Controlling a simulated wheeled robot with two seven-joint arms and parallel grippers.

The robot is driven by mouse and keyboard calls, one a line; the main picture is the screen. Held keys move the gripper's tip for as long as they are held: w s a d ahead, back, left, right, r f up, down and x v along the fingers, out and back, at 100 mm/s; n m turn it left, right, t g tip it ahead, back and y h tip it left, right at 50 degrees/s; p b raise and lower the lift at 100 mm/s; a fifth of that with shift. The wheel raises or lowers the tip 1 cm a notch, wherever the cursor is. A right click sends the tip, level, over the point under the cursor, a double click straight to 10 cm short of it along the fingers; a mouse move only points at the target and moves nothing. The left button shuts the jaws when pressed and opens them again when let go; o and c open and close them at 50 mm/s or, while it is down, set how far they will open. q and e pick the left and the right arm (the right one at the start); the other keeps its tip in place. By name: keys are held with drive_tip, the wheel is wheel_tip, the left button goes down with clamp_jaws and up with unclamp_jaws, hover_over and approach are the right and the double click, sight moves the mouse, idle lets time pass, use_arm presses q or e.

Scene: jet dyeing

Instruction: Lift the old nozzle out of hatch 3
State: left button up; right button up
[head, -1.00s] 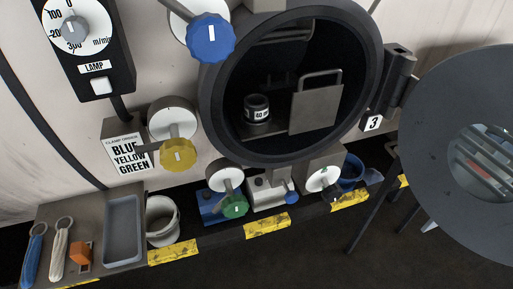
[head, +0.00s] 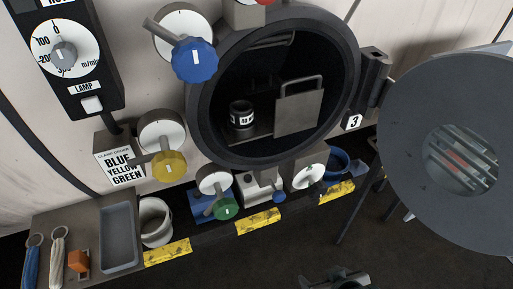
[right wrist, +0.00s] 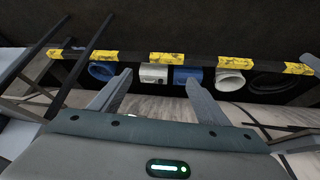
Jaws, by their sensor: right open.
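Hatch 3 stands open, a dark round ring (head: 206,133) at the upper middle of the head view. Its round door (head: 405,150) is swung out to the right. Inside, a short black nozzle (head: 241,119) with a white label stands upright on a shelf. A grey plate (head: 298,112) with a loop handle stands beside it, to its right. My right gripper (head: 337,279) is low at the bottom edge, well below the hatch and apart from everything. In the right wrist view its two fingers (right wrist: 158,88) are spread with nothing between them. My left gripper is out of view.
Blue (head: 194,62), yellow (head: 169,166) and green (head: 226,208) knobs surround the hatch. The open door blocks the right side. The dark floor below is clear.

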drive_tip(key=w+a+r+t, duration=0.3)
drive_tip(key=w+a+r, duration=0.1)
drive_tip(key=w+r, duration=0.2)
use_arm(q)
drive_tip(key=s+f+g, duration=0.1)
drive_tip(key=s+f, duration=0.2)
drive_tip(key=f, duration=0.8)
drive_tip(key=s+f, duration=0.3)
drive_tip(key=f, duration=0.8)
use_arm(e)
drive_tip(key=t+y, duration=0.3)
drive_tip(key=t, duration=0.5)
approach(243, 115)
drive_tip(key=a+v, duration=0.1)
drive_tip(key=v, duration=0.3)
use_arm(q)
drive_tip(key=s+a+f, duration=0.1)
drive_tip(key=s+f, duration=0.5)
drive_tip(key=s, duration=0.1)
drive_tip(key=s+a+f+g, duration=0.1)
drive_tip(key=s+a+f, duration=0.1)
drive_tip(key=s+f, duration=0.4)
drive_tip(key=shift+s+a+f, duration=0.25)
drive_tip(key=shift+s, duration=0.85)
use_arm(e)
drive_tip(key=shift+s+d+f, duration=0.2)
drive_tip(key=shift+d+f, duration=0.05)
drive_tip(key=shift+d, duration=0.15)
